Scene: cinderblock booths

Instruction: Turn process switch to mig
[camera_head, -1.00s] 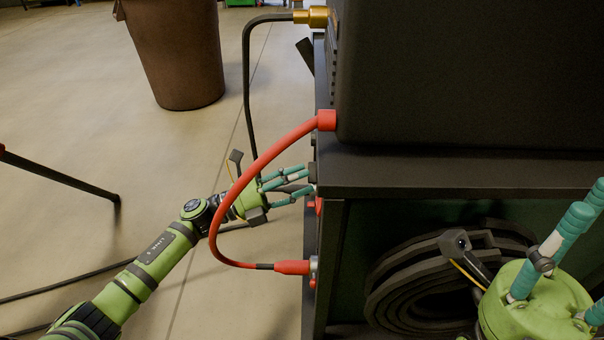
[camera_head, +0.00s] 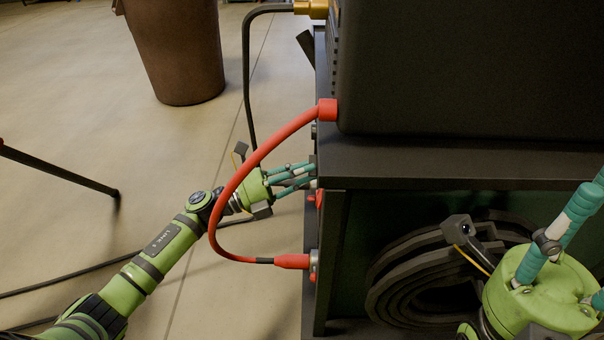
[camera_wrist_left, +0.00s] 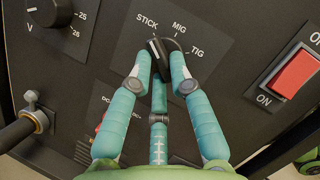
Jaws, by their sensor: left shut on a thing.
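The process switch (camera_wrist_left: 168,46) is a dark knob on a black panel, with the labels STICK, MIG and TIG around it in the left wrist view. Its pale pointer line appears to lean up and left, toward STICK. My left gripper (camera_wrist_left: 162,62) is shut on the knob, with fingers on both sides of it and a third finger below. In the head view my left gripper (camera_head: 314,175) reaches the left-facing front of the dark machine; the knob is hidden there. My right gripper (camera_head: 545,285) is at the lower right, its fingertips outside the frame.
A red rocker switch (camera_wrist_left: 297,73) marked ON sits right of the knob, and a numbered dial (camera_wrist_left: 48,12) sits upper left. A red cable (camera_head: 232,200) loops in front of my left wrist. A coiled dark hose (camera_head: 400,275) lies in the machine's bay. A brown bin (camera_head: 175,50) stands behind.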

